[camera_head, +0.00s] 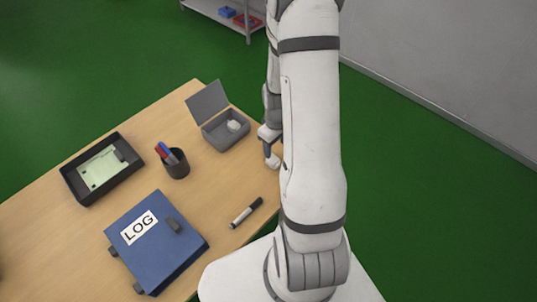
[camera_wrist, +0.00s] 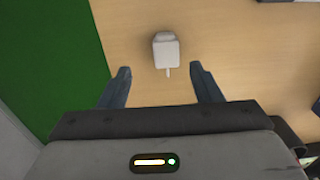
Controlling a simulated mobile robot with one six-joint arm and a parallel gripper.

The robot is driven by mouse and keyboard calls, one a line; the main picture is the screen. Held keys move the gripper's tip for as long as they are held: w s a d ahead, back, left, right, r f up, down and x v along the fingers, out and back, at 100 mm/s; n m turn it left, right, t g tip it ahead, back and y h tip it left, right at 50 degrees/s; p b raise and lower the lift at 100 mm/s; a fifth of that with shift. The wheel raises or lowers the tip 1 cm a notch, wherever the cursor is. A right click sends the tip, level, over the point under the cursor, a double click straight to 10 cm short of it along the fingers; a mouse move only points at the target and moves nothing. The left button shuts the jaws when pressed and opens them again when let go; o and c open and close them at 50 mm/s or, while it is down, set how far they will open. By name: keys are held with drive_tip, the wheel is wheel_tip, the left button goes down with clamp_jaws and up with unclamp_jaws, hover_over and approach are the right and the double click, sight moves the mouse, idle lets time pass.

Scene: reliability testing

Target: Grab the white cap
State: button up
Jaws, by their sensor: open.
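A small white piece with a blocky body and a short narrow stem, which I take for the white cap (camera_wrist: 166,52), lies on the wooden table. In the wrist view it is ahead of my gripper (camera_wrist: 162,84), centred across the gap between the fingertips and not between them. My gripper is open and empty. In the head view my gripper (camera_head: 268,155) is low over the table's right edge, partly hidden by my arm. A pale bit beside its fingers there seems to be the same white piece, mostly hidden.
An open grey box (camera_head: 216,133) with a whitish item inside stands left of my gripper. Further left are a pen cup (camera_head: 177,167) and a black tray (camera_head: 70,182). A marker (camera_head: 246,213) and a blue LOG binder (camera_head: 168,250) lie nearer. Green floor (camera_wrist: 45,60) borders the table.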

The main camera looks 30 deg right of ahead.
sight(273, 159)
drive_tip(key=shift+a+f+p, duration=0.25)
drive_tip(key=shift+f+p, duration=0.1)
drive_tip(key=shift+f, duration=1.45)
drive_tip(key=shift+a+f+p, duration=0.2)
drive_tip(key=shift+f+p, duration=0.15)
drive_tip(key=shift+f, duration=1.4)
drive_tip(key=shift+c, duration=0.2)
drive_tip(key=c, duration=1)
drive_tip(key=shift+r, duration=0.1)
